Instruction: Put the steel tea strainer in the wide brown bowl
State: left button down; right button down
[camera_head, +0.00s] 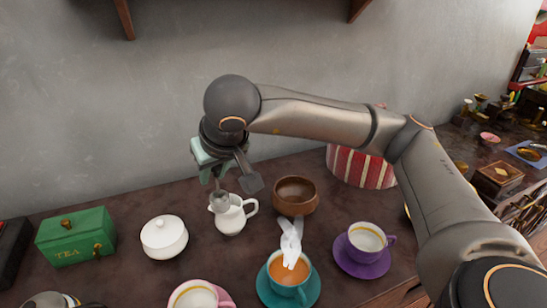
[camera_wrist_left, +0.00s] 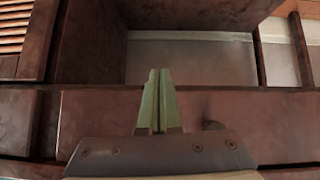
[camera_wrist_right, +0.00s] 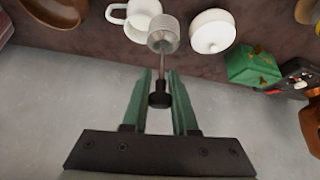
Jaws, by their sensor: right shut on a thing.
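The white jug (camera_head: 231,222) stands close to the strainer. A white lidded pot (camera_head: 164,237) and a green tea box (camera_head: 77,237) are left. A steaming teal cup (camera_head: 288,291) and purple cup (camera_head: 366,243) stand in front. A red striped thing (camera_head: 362,168) is behind the bowl.

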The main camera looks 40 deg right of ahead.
aim_at(304, 198)
jog(key=k+l+u, duration=0.3)
jog(key=l, duration=0.3)
jog(key=k+l+u, duration=0.1)
jog(key=k+l, duration=0.25)
jog(key=l+u, duration=0.25)
jog(key=l, duration=0.5)
